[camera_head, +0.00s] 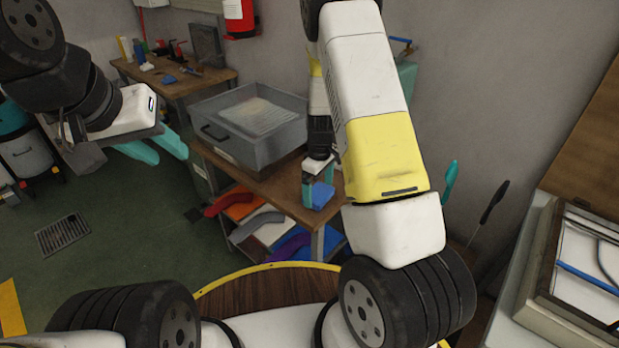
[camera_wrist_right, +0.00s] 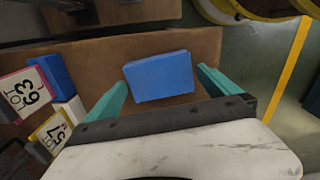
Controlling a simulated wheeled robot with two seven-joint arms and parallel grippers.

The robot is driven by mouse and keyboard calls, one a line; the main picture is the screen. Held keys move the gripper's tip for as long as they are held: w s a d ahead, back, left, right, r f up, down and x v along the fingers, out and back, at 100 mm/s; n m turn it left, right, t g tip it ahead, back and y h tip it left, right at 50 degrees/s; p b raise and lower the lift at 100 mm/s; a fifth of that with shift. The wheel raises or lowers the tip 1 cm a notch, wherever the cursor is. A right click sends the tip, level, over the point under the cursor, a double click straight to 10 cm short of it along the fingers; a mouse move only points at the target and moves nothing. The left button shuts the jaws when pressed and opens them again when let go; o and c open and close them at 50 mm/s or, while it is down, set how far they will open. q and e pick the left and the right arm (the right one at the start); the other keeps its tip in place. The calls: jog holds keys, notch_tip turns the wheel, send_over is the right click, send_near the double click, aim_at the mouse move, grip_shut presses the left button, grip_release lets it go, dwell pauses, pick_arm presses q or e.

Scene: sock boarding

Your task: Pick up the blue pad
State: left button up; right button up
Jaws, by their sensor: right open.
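The blue pad (camera_head: 321,195) is on the wooden top of the shelf cart, near its front corner. In the right wrist view the blue pad (camera_wrist_right: 159,76) lies between the two teal fingers, with a gap on each side. My right gripper (camera_head: 312,187) is open and points down at the pad; it also shows in the right wrist view (camera_wrist_right: 162,78). Whether the fingertips reach down beside the pad is hard to tell. My left gripper (camera_head: 160,153) is at the left, its teal fingers apart and empty, away from the cart.
A grey metal box (camera_head: 250,125) stands on the cart (camera_head: 262,182) behind the pad. Lower shelves hold coloured curved pieces. In the right wrist view, a second blue block (camera_wrist_right: 52,75) and labelled lot cards (camera_wrist_right: 28,92) lie to the left. A workbench (camera_head: 170,85) stands behind.

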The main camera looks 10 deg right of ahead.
aim_at(318, 196)
jog(key=shift+f, duration=0.35)
jog(key=c, duration=1.1)
jog(key=shift+r, duration=0.1)
jog(key=shift+w+r, duration=0.1)
jog(key=shift+r, duration=0.45)
notch_tip(318, 196, up, 2)
jog(key=shift+r, duration=0.1)
jog(key=shift+s+a+r, duration=0.1)
jog(key=shift+s+a, duration=0.05)
jog(key=shift+s, duration=0.6)
jog(key=s+a, duration=0.1)
jog(key=s, duration=0.3)
jog(key=s+a+r, duration=0.1)
jog(key=s, duration=0.4)
jog(key=s+a, duration=0.1)
jog(key=s, duration=0.4)
jog(key=shift+s+a+r, duration=0.15)
jog(key=shift+a+r, duration=0.05)
